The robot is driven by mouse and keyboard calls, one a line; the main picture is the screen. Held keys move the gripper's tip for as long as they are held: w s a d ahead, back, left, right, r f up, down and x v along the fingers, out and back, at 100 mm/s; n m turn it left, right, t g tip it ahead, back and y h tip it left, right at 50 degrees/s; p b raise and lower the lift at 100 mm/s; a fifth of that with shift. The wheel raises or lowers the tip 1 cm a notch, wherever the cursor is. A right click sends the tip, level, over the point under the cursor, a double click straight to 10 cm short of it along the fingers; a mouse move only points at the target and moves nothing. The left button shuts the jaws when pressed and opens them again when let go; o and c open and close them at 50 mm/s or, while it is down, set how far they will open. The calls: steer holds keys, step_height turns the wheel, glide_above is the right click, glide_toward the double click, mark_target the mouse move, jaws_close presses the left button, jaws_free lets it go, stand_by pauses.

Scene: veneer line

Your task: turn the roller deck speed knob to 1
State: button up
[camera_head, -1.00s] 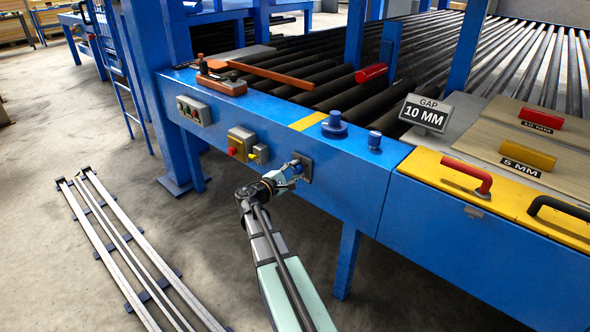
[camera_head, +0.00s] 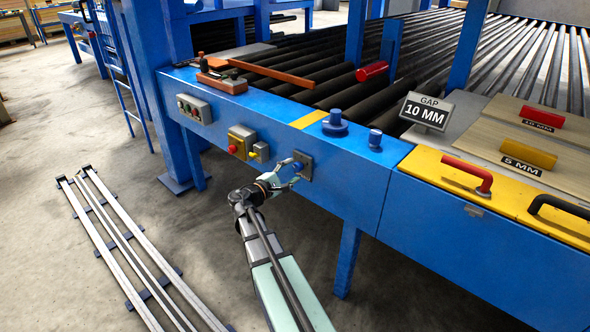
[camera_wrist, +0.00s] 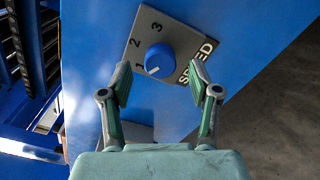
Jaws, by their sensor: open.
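The speed knob (camera_wrist: 160,60) is a round blue dial on a grey plate (camera_wrist: 139,42) marked 1, 2, 3 and SPEED in the wrist view. Its white mark sits at its lower left and points toward the 1. My gripper (camera_wrist: 160,77) is open, with one finger to each side below the knob in the picture, apart from it and empty. In the head view, my gripper (camera_head: 287,169) is just in front of the plate (camera_head: 304,163) on the blue front beam. The knob is small there and partly masked by the fingers.
A yellow switch box (camera_head: 242,142) with a red button and a grey button box (camera_head: 194,109) sit to the left on the beam. A yellow panel with a red handle (camera_head: 467,172) is at right. Floor rails (camera_head: 122,240) lie at left.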

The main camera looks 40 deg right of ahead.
steer(key=s+a, duration=0.1)
steer(key=a, duration=0.8)
steer(key=shift+s, duration=0.25)
